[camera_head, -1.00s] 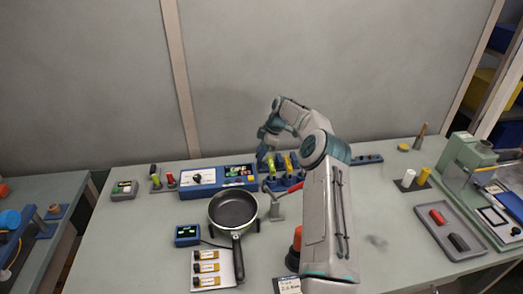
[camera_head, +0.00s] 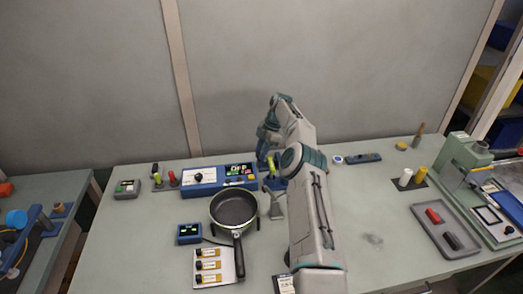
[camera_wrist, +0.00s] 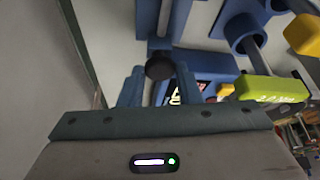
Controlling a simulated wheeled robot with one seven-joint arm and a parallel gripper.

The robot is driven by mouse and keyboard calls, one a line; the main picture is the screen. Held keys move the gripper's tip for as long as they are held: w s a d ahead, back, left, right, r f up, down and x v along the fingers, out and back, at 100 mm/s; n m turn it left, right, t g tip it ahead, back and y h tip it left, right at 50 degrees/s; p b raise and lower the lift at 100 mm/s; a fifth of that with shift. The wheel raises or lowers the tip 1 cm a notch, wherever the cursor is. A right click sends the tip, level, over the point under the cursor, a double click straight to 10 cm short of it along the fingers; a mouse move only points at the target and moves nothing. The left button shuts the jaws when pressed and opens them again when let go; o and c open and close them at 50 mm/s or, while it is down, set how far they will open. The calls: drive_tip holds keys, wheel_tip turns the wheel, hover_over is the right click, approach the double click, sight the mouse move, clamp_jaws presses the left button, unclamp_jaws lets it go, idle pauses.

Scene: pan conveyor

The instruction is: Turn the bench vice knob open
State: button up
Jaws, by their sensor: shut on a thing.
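In the wrist view a dark round knob (camera_wrist: 160,66) sits between the fingertips of my gripper (camera_wrist: 159,72), which is shut on it. A grey bar and blue vice parts (camera_wrist: 146,18) run behind the knob. In the head view my gripper (camera_head: 267,160) is at the back of the bench, beside a blue fixture (camera_head: 276,183) that I take for the bench vice. My arm hides part of this fixture, and the knob cannot be made out there.
A yellow-green labelled block (camera_wrist: 270,89) and a blue ring holder (camera_wrist: 246,32) are close on the right in the wrist view. A blue control box (camera_head: 205,187) and a pan (camera_head: 233,208) are left of my arm. The right middle of the bench is clear.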

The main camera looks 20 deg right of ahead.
drive_tip(key=o, duration=1)
drive_tip(key=shift+d, duration=0.1)
drive_tip(key=shift+c, duration=0.2)
wheel_tip(320, 180, up, 4)
drive_tip(key=shift+f, duration=0.1)
drive_tip(key=s+d+r+b, duration=0.5)
drive_tip(key=s+d+r, duration=0.2)
drive_tip(key=s+d, duration=0.1)
drive_tip(key=shift+d+b, duration=0.25)
drive_tip(key=shift+b, duration=0.15)
drive_tip(key=shift+r, duration=0.1)
